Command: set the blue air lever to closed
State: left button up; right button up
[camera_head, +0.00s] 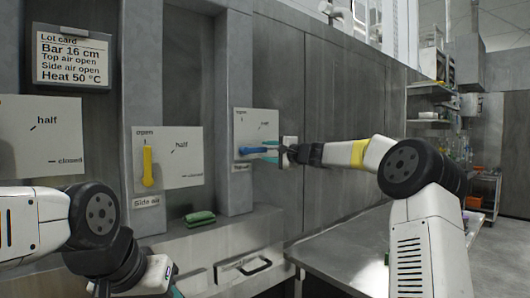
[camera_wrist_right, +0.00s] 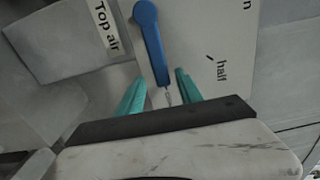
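The blue lever (camera_head: 258,150) sits on a pale plate (camera_head: 257,123) marked "open" at the top and "half" on the diagonal. It points right from its pivot, roughly level, well past the "half" mark. The "closed" mark is not visible. The right wrist view shows the lever (camera_wrist_right: 151,42) beside a "Top air" label (camera_wrist_right: 106,25). My right gripper (camera_wrist_right: 160,92) is open, its teal fingers either side of the lever's free end, with gaps showing. It also shows in the head view (camera_head: 277,151). My left gripper (camera_head: 172,284) is low at the left, mostly hidden.
A yellow lever (camera_head: 148,167) on the "Side air" plate (camera_head: 181,155) points up to "open". A lot card (camera_head: 72,56) hangs upper left. A green pad (camera_head: 199,218) lies on the ledge. A drawer handle (camera_head: 254,266) and a metal table (camera_head: 345,252) are below.

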jog(key=shift+r, duration=0.1)
jog(key=v, duration=0.7)
jog(key=shift+s+d, duration=0.2)
jog(key=shift+s, duration=0.15)
jog(key=s+a+f+n+g+h, duration=0.1)
jog(key=s+a+f+n+g, duration=0.3)
jog(key=s, duration=0.5)
jog(key=s+a+f+n+g+h, duration=0.15)
jog(key=s+a+f+n, duration=0.35)
jog(key=s, duration=0.5)
jog(key=s+d+f+n+g+h, duration=0.1)
jog(key=s+d+f+h, duration=0.1)
jog(key=s, duration=0.6)
jog(key=s+d+f+g+h, duration=0.1)
jog(key=s+d+f+h, duration=0.1)
jog(key=s+d+f, duration=0.3)
jog(key=s+d+f+n+g+h, duration=0.1)
jog(key=s+d+f, duration=0.3)
jog(key=s, duration=0.9)
notch_tip(320, 180, down, 3)
jog(key=shift+s+r+n+h, duration=0.2)
jog(key=shift+n+h, duration=0.1)
jog(key=shift+h, duration=0.15)
